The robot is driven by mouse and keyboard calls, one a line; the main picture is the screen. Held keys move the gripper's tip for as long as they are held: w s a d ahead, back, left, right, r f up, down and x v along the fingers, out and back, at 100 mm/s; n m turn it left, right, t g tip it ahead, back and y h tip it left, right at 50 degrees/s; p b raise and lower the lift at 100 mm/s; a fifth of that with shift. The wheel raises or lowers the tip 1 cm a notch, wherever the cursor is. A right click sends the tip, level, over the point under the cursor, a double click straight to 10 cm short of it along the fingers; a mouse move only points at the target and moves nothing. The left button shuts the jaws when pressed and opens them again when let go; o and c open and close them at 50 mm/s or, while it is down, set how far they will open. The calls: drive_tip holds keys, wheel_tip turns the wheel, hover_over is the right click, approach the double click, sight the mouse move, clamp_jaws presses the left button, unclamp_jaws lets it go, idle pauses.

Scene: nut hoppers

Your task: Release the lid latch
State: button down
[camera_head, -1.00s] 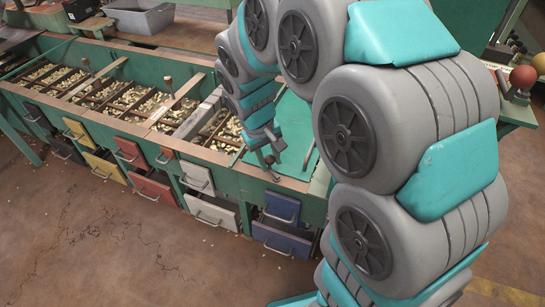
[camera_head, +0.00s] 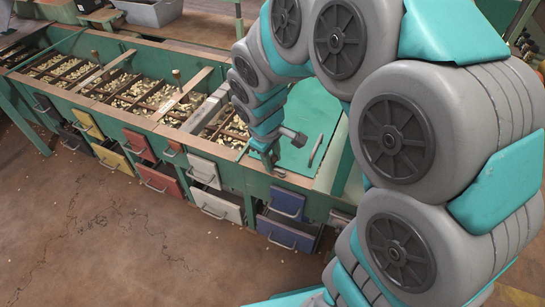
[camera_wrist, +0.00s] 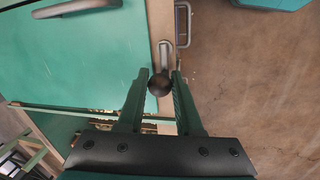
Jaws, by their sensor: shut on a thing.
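The teal lid (camera_head: 318,112) lies flat at the right end of the green hopper bench, with a grey bar handle (camera_head: 316,151). The lid also fills the left of the wrist view (camera_wrist: 75,70). The latch shows in the wrist view as a dark round knob (camera_wrist: 159,84) by a pale metal plate (camera_wrist: 165,52) on the wooden rim beside the lid. My gripper (camera_wrist: 161,80) is shut on the latch knob, one finger on each side. In the head view my gripper (camera_head: 272,162) is at the front rim, and the knob is hard to make out there.
Open compartments of nuts (camera_head: 137,95) run along the bench to the left. Coloured drawers with handles line its front, some partly pulled out, including a blue one (camera_head: 287,203). A grey bin (camera_head: 155,12) stands at the back. The floor in front is clear.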

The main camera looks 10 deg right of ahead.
idle(0.3)
drive_tip(key=c, duration=0.6)
unclamp_jaws()
drive_tip(key=r, duration=0.5)
drive_tip(key=s+a+r, duration=0.1)
drive_tip(key=r, duration=0.1)
drive_tip(key=shift+a+r, duration=0.1)
drive_tip(key=shift+r, duration=0.2)
drive_tip(key=s+d+m+g, duration=0.1)
drive_tip(key=s+d+m, duration=0.1)
drive_tip(key=s, duration=0.6)
drive_tip(key=s+d+m+g+y, duration=0.1)
drive_tip(key=s+m, duration=0.3)
drive_tip(key=s, duration=0.4)
drive_tip(key=s+d+f+m+g, duration=0.1)
drive_tip(key=s+d+m, duration=0.1)
drive_tip(key=s, duration=0.6)
drive_tip(key=shift+s+d+f+m+y, duration=0.1)
drive_tip(key=shift+s+d+m+y, duration=0.1)
drive_tip(key=shift+d+m+y, duration=0.15)
